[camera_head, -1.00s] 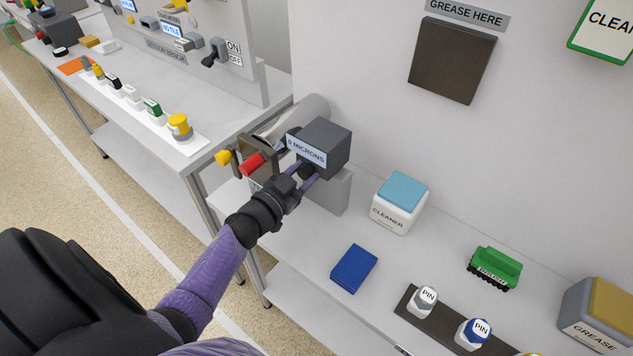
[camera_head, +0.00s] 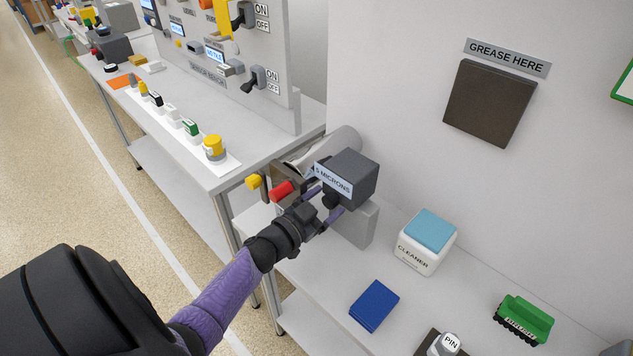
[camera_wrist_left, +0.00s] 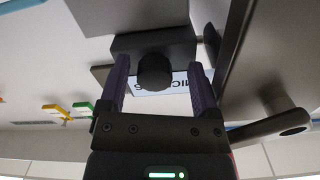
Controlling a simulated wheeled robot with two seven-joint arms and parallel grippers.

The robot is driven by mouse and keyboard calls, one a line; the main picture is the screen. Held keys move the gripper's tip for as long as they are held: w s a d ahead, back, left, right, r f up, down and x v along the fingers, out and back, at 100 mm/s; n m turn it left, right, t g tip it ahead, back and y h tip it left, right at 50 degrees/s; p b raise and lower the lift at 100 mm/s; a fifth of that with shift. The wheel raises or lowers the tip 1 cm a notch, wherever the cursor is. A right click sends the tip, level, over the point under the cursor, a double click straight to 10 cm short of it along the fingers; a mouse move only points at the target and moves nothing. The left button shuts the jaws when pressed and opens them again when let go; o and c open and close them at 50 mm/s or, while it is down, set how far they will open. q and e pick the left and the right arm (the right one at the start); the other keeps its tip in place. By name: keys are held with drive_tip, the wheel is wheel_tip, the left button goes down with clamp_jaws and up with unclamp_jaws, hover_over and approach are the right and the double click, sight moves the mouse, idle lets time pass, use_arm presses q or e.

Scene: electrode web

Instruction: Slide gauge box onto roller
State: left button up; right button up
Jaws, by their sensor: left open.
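The gauge box (camera_head: 347,177) is a dark grey block with a "MICRONS" label; the digit before it is hard to read. It is at the top of a light grey block (camera_head: 357,222), beside the pale roller (camera_head: 342,143), which is partly hidden behind it. My left gripper (camera_head: 324,201) is open at the box's front. In the left wrist view its fingers (camera_wrist_left: 160,90) stand on both sides of the box's dark round knob (camera_wrist_left: 155,72), with gaps visible. My right gripper is not in view.
Red (camera_head: 282,191) and yellow (camera_head: 253,182) handles stand just left of my gripper. A cleaner tub (camera_head: 418,254), blue pad (camera_head: 374,305) and green brush (camera_head: 524,318) are on the bench to the right. A sensor bench (camera_head: 255,160) stands to the left.

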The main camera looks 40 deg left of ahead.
use_arm(q)
drive_tip(key=s+p, duration=0.1)
drive_tip(key=s, duration=0.8)
drive_tip(key=shift+s+a, duration=0.25)
drive_tip(key=shift+a, duration=0.15)
